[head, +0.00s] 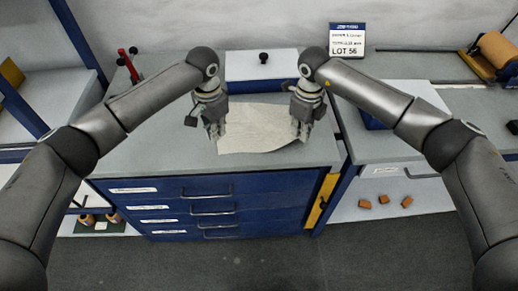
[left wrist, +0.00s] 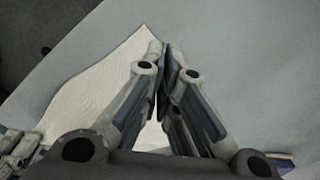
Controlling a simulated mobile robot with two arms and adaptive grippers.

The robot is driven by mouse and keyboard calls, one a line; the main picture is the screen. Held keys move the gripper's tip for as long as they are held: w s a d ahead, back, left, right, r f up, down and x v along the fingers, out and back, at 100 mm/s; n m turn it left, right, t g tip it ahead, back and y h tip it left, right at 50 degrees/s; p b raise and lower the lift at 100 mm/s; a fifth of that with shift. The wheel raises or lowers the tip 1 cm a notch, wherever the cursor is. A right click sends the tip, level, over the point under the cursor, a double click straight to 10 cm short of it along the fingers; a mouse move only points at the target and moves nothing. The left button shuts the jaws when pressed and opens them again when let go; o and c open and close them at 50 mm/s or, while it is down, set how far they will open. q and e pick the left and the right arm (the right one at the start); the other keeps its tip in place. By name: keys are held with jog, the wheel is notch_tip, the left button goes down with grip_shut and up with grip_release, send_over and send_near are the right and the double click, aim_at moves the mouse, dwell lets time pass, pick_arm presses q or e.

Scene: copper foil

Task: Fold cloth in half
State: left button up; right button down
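The cream cloth (head: 258,128) lies on the grey top of the blue drawer cabinet, its front edge bowed. My left gripper (head: 217,140) is at the cloth's left side. In the left wrist view, its fingertips (left wrist: 162,48) are close together at a corner of the cloth (left wrist: 85,90) and look shut on it; the exact pinch is hidden by the fingers. My right gripper (head: 300,136) points down at the cloth's right side. Its fingertips are small in the head view, and whether they grip the cloth is unclear.
A white-topped blue box (head: 262,65) with a black knob stands behind the cloth. The cabinet top (head: 150,150) is clear to the left. A LOT 56 sign (head: 347,40) stands at the back. Brown blocks (head: 384,200) lie on a lower shelf at right.

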aim_at(227, 149)
pick_arm(q)
jog(key=o, duration=1)
jog(key=shift+c, duration=1.2)
jog(key=shift+s+d+r, duration=0.1)
jog(key=shift+s+d, duration=0.25)
jog(key=shift+s, duration=0.05)
jog(key=shift+c, duration=0.3)
jog(key=shift+s+d+r+t+h, duration=0.3)
jog(key=shift+s+r+h, duration=0.15)
jog(key=shift+s, duration=0.15)
jog(key=shift+s+d+r+t+h, duration=0.25)
jog(key=shift+s+r+t+h, duration=0.1)
jog(key=shift+s+r, duration=0.15)
notch_tip(227, 149, up, 4)
jog(key=s+a+f+n+t, duration=0.1)
jog(key=s+a+t, duration=0.1)
jog(key=shift+h, duration=0.4)
jog(key=shift+x, duration=4.7)
jog(key=shift+w+d, duration=0.1)
jog(key=shift+w, duration=0.05)
jog(key=shift+c, duration=0.5)
